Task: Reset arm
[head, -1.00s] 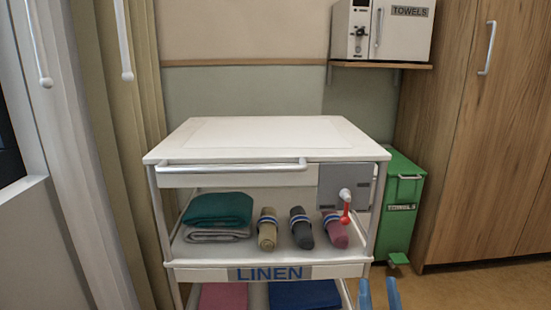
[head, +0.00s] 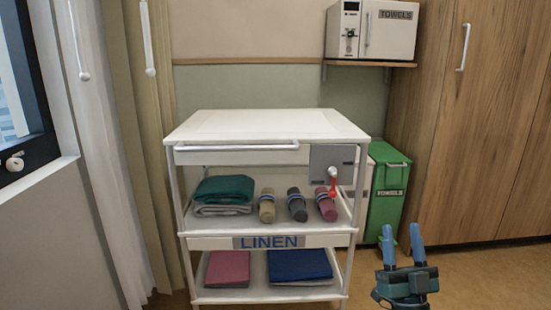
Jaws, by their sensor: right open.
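My right gripper (head: 402,243) shows at the lower right of the head view. Its two blue fingers point up and stand apart, with nothing between them. It is in front of and to the right of the white linen cart (head: 268,243), apart from it. My left gripper is out of view.
The cart holds folded towels (head: 222,190), several rolled towels (head: 297,205), and pink (head: 228,268) and blue (head: 300,265) cloths below. A red-handled lever (head: 332,182) sticks out at its right. A green bin (head: 388,190) and wooden cabinet (head: 490,140) stand behind. Floor at right is clear.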

